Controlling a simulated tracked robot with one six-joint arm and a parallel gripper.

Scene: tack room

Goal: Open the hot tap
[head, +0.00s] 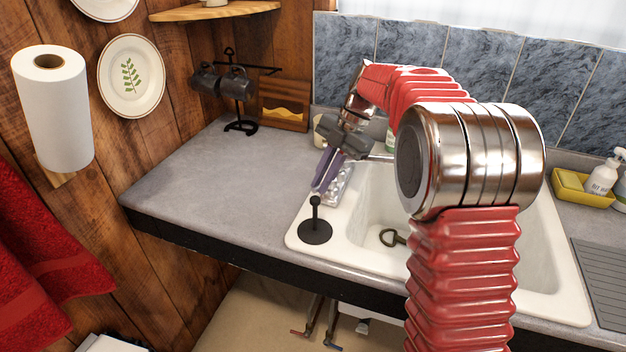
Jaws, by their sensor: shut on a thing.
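My gripper (321,187) is over the left rim of the white sink (298,238), its purple-grey fingers pointing down and to the left. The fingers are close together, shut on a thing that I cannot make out. A clear or silvery patterned object (341,186) shows just right of the fingertips; I cannot tell whether it touches them. A thin metal bar, perhaps a spout (379,157), shows behind my gripper. No hot tap can be clearly told at the sink top; my arm hides part of the back. Below the counter are a red-handled pipe (302,332) and a blue-handled pipe (331,344).
A black knobbed disc (315,233) stands on the sink's front-left corner. The counter (215,185) is clear to the left. A mug rack (238,95) stands at the back. A yellow caddy (570,188) with bottles is at the right. A paper towel roll (52,110) hangs left.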

